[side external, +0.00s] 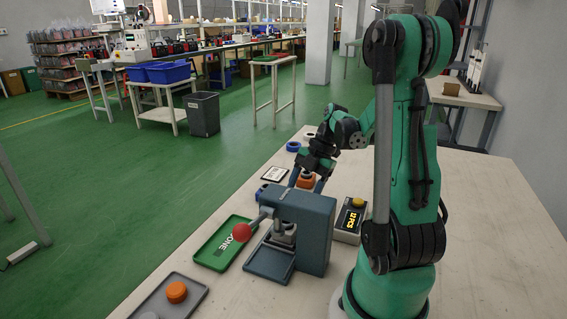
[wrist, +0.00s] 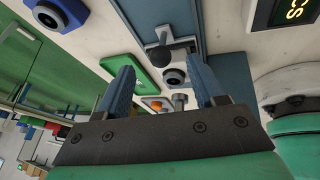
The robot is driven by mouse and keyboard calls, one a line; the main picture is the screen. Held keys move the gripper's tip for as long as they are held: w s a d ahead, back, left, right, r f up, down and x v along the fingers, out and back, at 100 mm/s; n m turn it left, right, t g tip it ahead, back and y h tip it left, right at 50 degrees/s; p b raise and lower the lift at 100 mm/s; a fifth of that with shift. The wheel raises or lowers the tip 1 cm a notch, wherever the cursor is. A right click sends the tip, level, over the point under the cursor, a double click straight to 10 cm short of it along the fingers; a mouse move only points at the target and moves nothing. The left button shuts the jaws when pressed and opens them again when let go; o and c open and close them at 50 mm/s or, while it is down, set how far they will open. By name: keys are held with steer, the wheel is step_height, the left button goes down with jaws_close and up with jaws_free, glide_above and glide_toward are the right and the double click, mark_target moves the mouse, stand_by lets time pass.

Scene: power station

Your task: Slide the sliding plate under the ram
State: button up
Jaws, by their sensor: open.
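The blue-grey press (side external: 305,230) stands on the table, with a lever ending in a red ball (side external: 241,232). A dark flat plate (side external: 268,263) lies at its foot. A light block (side external: 284,240) shows under the press's overhang; I cannot tell which part is the sliding plate. My gripper (side external: 297,178) is open above the table behind the press. In the wrist view, my gripper (wrist: 160,78) has its two fingers apart, with a pale block with a dark round top (wrist: 174,77) and a dark knob (wrist: 175,57) seen between them. Nothing is held.
A green tray (side external: 222,243) marked DONE lies left of the press, and a grey tray (side external: 190,297) holding an orange cap (side external: 176,292) lies in front. A counter box (side external: 349,221) with a yellow button stands to the right.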

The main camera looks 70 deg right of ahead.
steer(key=shift+x, duration=2.2)
jaws_close()
